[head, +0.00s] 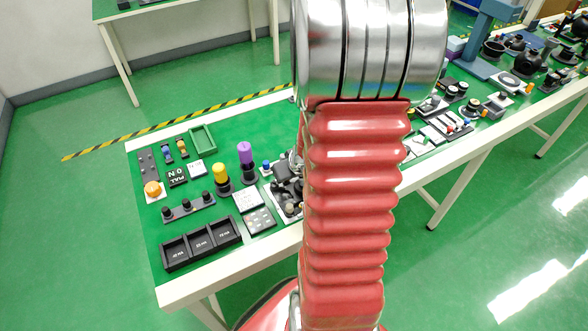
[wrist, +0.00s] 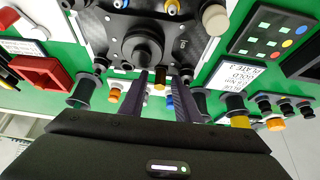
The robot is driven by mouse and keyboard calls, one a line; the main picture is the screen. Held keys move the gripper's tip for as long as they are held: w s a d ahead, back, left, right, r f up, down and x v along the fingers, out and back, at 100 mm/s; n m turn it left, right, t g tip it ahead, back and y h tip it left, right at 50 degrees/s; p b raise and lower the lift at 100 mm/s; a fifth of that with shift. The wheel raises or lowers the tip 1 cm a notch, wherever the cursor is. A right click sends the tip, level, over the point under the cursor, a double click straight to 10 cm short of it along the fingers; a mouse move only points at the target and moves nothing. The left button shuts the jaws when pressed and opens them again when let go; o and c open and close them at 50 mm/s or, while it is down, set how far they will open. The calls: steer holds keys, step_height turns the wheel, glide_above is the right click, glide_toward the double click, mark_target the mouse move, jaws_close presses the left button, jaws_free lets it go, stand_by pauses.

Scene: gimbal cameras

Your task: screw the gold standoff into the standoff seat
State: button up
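In the wrist view, my gripper (wrist: 160,80) has its two dark fingers apart, pointing at the near edge of a black plate assembly (wrist: 108,38) with a round hub (wrist: 143,45). A small gold piece with a dark top (wrist: 160,85) shows between the fingertips, with visible gaps on both sides; it may be the gold standoff. Another gold fitting (wrist: 173,8) stands on the plate at the top of the view. I cannot tell which point on the plate is the standoff seat. In the head view my red arm hides my gripper and part of the assembly.
The green-topped bench (head: 180,225) holds a black three-compartment tray (head: 203,243), a yellow-topped post (head: 221,176), a purple-topped post (head: 245,157) and a green tray (head: 203,139). In the wrist view, a red tray (wrist: 38,72) lies left and a lettered card (wrist: 232,76) right.

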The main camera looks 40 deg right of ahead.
steer(key=shift+a+r, duration=0.1)
steer(key=shift+r, duration=0.05)
steer(key=v, duration=1.3)
stand_by(0.8)
steer(key=shift+s+r, duration=0.1)
stand_by(0.6)
steer(key=w+d+n+g+y, duration=0.1)
steer(key=d+n, duration=0.1)
steer(key=n, duration=0.2)
steer(key=w+d+n+y, duration=0.1)
steer(key=d+n+y, duration=0.1)
steer(key=n, duration=0.2)
steer(key=w+d+r+n+g+y, duration=0.1)
steer(key=d+n, duration=0.1)
steer(key=n, duration=0.1)
steer(key=shift+w+d+n+g+y, duration=0.15)
steer(key=shift+n+g+y, duration=0.15)
steer(key=shift+n+y, duration=0.1)
